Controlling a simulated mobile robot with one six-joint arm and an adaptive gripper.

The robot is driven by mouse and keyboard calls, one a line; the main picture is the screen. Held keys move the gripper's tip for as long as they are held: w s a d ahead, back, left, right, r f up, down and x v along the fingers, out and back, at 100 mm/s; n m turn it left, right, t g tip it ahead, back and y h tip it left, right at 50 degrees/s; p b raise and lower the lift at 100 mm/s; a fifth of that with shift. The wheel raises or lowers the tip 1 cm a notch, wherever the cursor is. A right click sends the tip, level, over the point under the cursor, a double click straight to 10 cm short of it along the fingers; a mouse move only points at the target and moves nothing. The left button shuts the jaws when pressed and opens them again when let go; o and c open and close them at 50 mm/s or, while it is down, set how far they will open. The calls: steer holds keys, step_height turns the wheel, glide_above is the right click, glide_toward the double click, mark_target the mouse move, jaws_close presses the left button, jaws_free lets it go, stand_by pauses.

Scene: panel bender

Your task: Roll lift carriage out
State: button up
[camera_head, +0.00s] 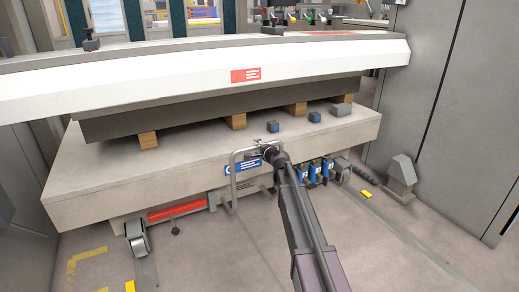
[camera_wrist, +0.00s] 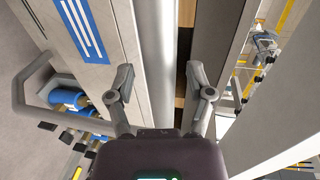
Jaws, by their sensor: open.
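The lift carriage is a long pale grey block (camera_head: 95,175) standing low over the floor, with wheels (camera_head: 137,238) under it. A bent grey bar handle (camera_head: 233,182) stands out from its front, beside a blue label (camera_head: 246,166). The handle shows at the left in the wrist view (camera_wrist: 31,112). My gripper (camera_head: 270,152) is at the carriage front, by the handle's upper right in the picture. In the wrist view my gripper (camera_wrist: 160,75) has its fingers wide apart, with nothing clasped between them. The handle lies outside the fingers. My arm hides part of the carriage front.
A dark plate stack (camera_head: 200,110) rests on wooden blocks (camera_head: 148,140) on the carriage, below a white beam (camera_head: 160,88). Blue fittings (camera_head: 315,170) hang right of my arm. Floor tracks (camera_head: 385,222) run forward. A grey stop (camera_head: 402,172) stands right; open floor lies in front.

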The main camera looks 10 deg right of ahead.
steer(key=shift+w, duration=0.1)
jaws_close()
steer(key=shift+d, duration=0.15)
